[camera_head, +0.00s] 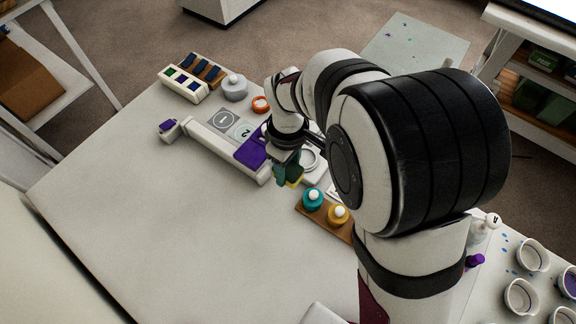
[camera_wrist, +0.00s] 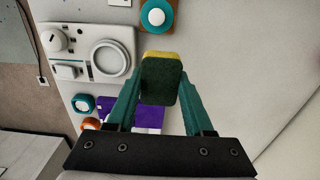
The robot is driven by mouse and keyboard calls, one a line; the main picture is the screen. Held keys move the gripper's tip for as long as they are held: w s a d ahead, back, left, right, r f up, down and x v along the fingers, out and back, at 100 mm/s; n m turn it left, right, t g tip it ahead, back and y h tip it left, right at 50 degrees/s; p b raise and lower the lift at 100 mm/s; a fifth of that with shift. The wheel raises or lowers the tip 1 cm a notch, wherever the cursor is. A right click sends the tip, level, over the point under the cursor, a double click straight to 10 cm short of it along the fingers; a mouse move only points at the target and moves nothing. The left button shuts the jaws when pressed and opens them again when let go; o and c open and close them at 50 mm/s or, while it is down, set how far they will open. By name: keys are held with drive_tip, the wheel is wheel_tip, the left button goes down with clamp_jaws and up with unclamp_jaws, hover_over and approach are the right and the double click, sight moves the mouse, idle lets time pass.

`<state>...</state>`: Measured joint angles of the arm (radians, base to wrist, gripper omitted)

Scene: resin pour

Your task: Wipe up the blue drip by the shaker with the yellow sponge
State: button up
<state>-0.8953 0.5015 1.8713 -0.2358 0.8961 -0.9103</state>
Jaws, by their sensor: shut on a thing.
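My gripper (camera_wrist: 160,92) is shut on the sponge (camera_wrist: 160,80), which has a yellow layer and a dark green layer. In the head view my gripper (camera_head: 287,165) holds the sponge (camera_head: 297,182) above the table, near the teal and yellow pots. A white unit with a dial and a round ring (camera_wrist: 108,61) shows at the upper left of the wrist view. I cannot tell whether it is the shaker. In the head view it is partly hidden behind my arm, its ring (camera_head: 309,160) showing. I cannot make out a blue drip beside it.
A teal pot (camera_head: 314,198) and a yellow pot (camera_head: 338,214) stand on a wooden tray close to my gripper. White cups (camera_head: 521,297) stand at the right. The front left table is clear.

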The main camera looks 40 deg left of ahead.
drive_tip(key=w+d, duration=0.1)
drive_tip(key=w, duration=0.2)
drive_tip(key=w+d, duration=0.1)
drive_tip(key=w, duration=0.2)
drive_tip(key=w+d+f, duration=0.1)
drive_tip(key=w, duration=0.2)
drive_tip(key=shift+w+d, duration=0.1)
drive_tip(key=shift+w, duration=0.2)
drive_tip(key=w+d+f, duration=0.1)
drive_tip(key=w+d, duration=0.5)
drive_tip(key=w, duration=0.2)
drive_tip(key=shift+w+a+f, duration=0.1)
drive_tip(key=shift+f, duration=1.65)
drive_tip(key=shift+w+f, duration=0.1)
drive_tip(key=shift+f, duration=2.35)
drive_tip(key=shift+s+r, duration=0.25)
drive_tip(key=shift+s, duration=0.25)
clamp_jaws()
drive_tip(key=shift+s+f, duration=0.1)
drive_tip(key=shift+s, duration=1.4)
drive_tip(key=shift+w, duration=1.9)
drive_tip(key=shift+w+r, duration=0.15)
drive_tip(key=shift+r, duration=0.05)
wheel_tip(320, 180, up, 8)
drive_tip(key=shift+f, duration=0.15)
